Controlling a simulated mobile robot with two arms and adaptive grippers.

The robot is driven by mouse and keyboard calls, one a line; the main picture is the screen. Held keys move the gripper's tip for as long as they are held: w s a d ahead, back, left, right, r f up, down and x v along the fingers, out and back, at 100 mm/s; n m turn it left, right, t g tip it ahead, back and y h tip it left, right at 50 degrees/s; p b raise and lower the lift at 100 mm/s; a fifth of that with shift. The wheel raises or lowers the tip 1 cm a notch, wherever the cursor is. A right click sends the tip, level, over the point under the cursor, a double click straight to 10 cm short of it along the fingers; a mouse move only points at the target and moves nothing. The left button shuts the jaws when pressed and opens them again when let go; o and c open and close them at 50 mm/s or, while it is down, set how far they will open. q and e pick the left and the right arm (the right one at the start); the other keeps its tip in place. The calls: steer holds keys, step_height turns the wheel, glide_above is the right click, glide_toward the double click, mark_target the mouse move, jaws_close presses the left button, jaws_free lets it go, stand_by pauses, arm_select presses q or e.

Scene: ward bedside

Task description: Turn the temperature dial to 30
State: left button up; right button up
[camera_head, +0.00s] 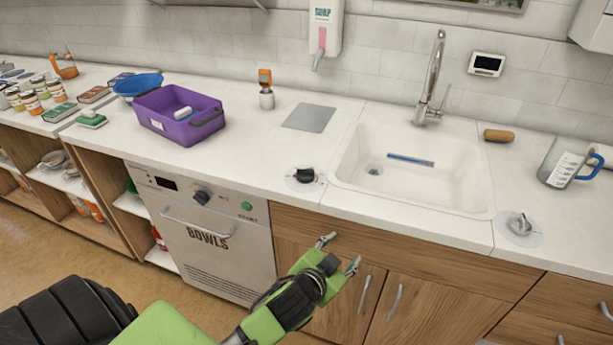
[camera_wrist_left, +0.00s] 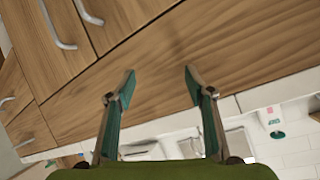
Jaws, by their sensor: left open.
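A black dial (camera_head: 305,175) sits on a pale round disc on the counter, left of the sink. A silver dial (camera_head: 519,224) sits on a similar disc at the counter's right part. A dark knob (camera_head: 202,197) is on the front of the white BOWLS machine. Markings are too small to read, so I cannot tell which is the temperature dial. My left gripper (camera_head: 339,252) is open and empty in front of the wooden cabinet, below the counter edge and apart from every dial. In the left wrist view its fingers (camera_wrist_left: 160,73) frame bare wood. My right gripper is not in view.
The sink (camera_head: 480,205) holds a blue strip, with a tall faucet (camera_head: 432,75) behind. A purple bin (camera_head: 160,130), an orange-topped bottle (camera_head: 265,90) and a grey plate (camera_head: 309,118) stand left; a measuring jug (camera_head: 565,165) stands right. Cabinet handles (camera_head: 395,302) stick out near my gripper.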

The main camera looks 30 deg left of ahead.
arm_select(q)
step_height(320, 180, up, 10)
steer(key=shift+a+r+t+b, duration=0.1)
steer(key=shift+r+t+b, duration=0.1)
steer(key=shift+t+b, duration=0.7)
steer(key=w+d+r+m+t+h, duration=0.2)
steer(key=d+r+m+t+h, duration=0.1)
steer(key=r, duration=0.6)
steer(key=w+d+r+m+t+h, duration=0.2)
steer(key=d+r+m+t, duration=0.15)
steer(key=r, duration=0.55)
steer(key=s+d+r+m+g+h, duration=0.3)
steer(key=d+r+m+g+h, duration=0.15)
steer(key=d+m+h, duration=0.45)
steer(key=s+d+r+m+g+h, duration=0.35)
steer(key=d+m+g+h, duration=0.3)
steer(key=m, duration=0.35)
steer(key=m+g+y, duration=0.2)
steer(key=g+y, duration=0.4)
steer(key=y, duration=1.6)
glide_toward(305, 169)
steer(key=shift+h, duration=0.25)
steer(key=p+x, duration=0.2)
steer(key=x, duration=0.5)
steer(key=shift+a+f, duration=0.15)
steer(key=shift+a, duration=0.1)
steer(key=shift+x, duration=0.75)
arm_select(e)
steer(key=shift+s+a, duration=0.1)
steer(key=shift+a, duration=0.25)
